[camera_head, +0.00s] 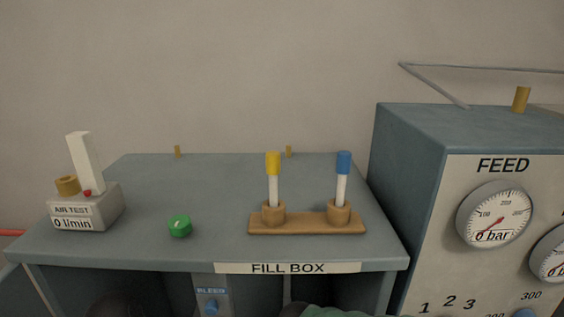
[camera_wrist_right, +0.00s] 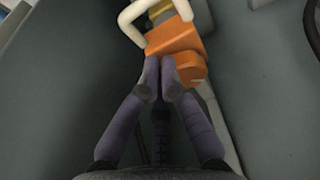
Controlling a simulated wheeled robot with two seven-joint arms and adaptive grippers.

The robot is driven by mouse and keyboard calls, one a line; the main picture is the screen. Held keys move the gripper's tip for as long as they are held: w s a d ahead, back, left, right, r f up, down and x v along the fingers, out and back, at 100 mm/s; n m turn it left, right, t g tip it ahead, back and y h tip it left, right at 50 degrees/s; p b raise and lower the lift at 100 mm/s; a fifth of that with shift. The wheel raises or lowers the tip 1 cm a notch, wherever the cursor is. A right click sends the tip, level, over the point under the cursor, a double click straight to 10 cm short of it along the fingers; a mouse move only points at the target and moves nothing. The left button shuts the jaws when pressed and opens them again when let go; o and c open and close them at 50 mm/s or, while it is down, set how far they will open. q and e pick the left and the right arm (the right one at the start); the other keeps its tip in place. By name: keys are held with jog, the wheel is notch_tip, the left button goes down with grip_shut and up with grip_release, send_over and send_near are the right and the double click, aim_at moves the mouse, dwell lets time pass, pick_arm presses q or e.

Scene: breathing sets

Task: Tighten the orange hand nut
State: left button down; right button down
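The orange hand nut (camera_wrist_right: 175,42) is in the right wrist view, a blocky orange piece at the top centre with a second orange part (camera_wrist_right: 186,68) just below it. A white bent handle (camera_wrist_right: 133,22) and a yellowish fitting (camera_wrist_right: 158,9) are beside and above it. My right gripper (camera_wrist_right: 161,72) has its fingertips together at the lower edge of the orange part; nothing shows between them. Whether they touch it or are only in front of it I cannot tell. My left gripper is not in view. The head view does not show the nut.
In the head view, the fill box top (camera_head: 215,180) carries an air test unit (camera_head: 85,207), a green round piece (camera_head: 180,226) and a wooden stand (camera_head: 305,225) with yellow-capped and blue-capped tubes. The feed panel (camera_head: 430,180) rises at right. Dark walls (camera_wrist_right: 50,90) flank my right gripper.

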jog(key=shift+w+d, duration=0.25)
jog(key=shift+d, duration=0.05)
jog(key=shift+s+d, duration=0.1)
jog(key=shift+s, duration=0.1)
dwell(0.4)
jog(key=p+v, duration=0.1)
jog(key=v, duration=0.1)
jog(key=p+v, duration=0.1)
jog(key=w+p+v, duration=0.1)
jog(key=p+v, duration=0.1)
jog(key=shift+s+d+r, duration=0.1)
jog(key=shift+s+r, duration=0.05)
jog(key=shift+r, duration=0.35)
